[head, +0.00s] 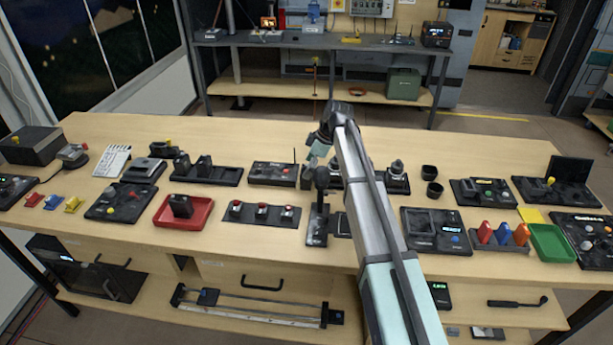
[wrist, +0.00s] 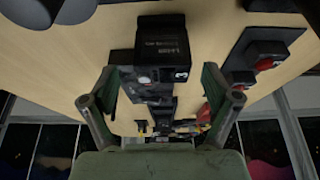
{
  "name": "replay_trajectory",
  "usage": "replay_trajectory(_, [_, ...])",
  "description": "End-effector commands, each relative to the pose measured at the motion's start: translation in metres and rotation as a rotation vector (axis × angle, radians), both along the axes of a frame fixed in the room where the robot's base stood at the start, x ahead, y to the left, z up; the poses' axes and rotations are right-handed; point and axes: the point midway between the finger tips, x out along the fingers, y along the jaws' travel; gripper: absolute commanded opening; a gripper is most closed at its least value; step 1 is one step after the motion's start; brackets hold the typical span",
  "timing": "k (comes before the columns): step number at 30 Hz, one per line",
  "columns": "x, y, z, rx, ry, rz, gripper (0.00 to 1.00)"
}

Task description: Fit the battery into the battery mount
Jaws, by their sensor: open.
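In the wrist view, a black box (wrist: 160,48) with pale lettering and a white 3 is in line with the gap between my fingers. It looks like a battery, but I cannot tell for sure. My gripper (wrist: 160,78) is open, with a finger on each side of the picture; no grip on the box shows. In the head view my gripper (head: 320,142) is over the middle of the workbench, partly hidden by my arm. A black block (head: 181,206) stands in a red tray. A black plate (head: 228,175) carries two upright blocks; I cannot tell which thing is the battery mount.
The workbench (head: 350,135) is crowded. A three-button panel (head: 263,213), an upright black lever (head: 320,205) and a box with an antenna (head: 270,173) are near my gripper. Two black cups (head: 430,180) stand right of my arm. The bench's back strip is clear.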

Motion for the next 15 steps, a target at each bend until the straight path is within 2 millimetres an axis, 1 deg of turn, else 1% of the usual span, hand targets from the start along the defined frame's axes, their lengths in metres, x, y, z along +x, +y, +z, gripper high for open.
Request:
replay_trajectory(4, [-0.001,0.002,-0.005,-0.001,0.001,0.000,0.88])
replay_trajectory(7, [-0.002,0.005,-0.013,-0.001,0.003,0.001,0.88])
replay_trajectory(15, [-0.002,0.016,-0.044,-0.001,0.002,0.002,0.88])
